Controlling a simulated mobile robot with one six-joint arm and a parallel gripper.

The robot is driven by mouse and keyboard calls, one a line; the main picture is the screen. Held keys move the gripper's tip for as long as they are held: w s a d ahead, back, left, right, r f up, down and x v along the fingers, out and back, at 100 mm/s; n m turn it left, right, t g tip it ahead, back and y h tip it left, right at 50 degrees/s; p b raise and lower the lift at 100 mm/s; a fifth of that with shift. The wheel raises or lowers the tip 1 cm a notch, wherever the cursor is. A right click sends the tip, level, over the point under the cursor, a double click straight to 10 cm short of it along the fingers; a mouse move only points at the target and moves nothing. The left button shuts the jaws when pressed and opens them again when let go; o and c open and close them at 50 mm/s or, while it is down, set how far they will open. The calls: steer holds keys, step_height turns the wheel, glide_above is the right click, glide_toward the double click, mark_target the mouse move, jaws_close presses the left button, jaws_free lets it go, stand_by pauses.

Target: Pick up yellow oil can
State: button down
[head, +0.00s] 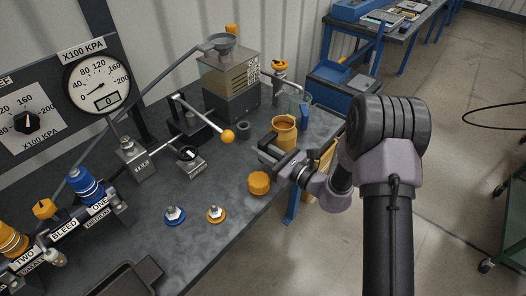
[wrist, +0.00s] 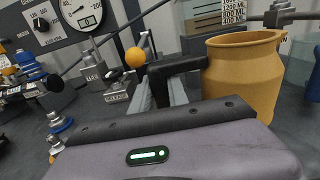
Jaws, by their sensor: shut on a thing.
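The yellow oil can (head: 284,131) is an open-topped, upright vessel near the right edge of the bench, and it fills the right of the wrist view (wrist: 244,75). My gripper (head: 274,152) is at its near side, low on the body in the head view. In the wrist view my gripper's dark jaw (wrist: 176,68) lies against the can's left side, and the gripper is shut on it. The jaws hide the exact gripped part, perhaps a handle. The can's lower part is hidden, so I cannot tell whether it touches the bench.
A yellow knobbed cap (head: 259,183) lies on the bench just in front of my gripper. A lever with an orange ball (head: 228,136) stands to the left. A reservoir (head: 231,82) stands behind. Blue (head: 174,215) and orange (head: 215,213) couplers sit at the front.

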steer(key=s+d+r+p, duration=0.2)
steer(key=s, duration=1.3)
steer(key=shift+s+d, duration=0.35)
steer(key=shift+s, duration=0.05)
steer(key=c, duration=2)
jaws_free()
jaws_close()
steer(key=shift+r, duration=0.1)
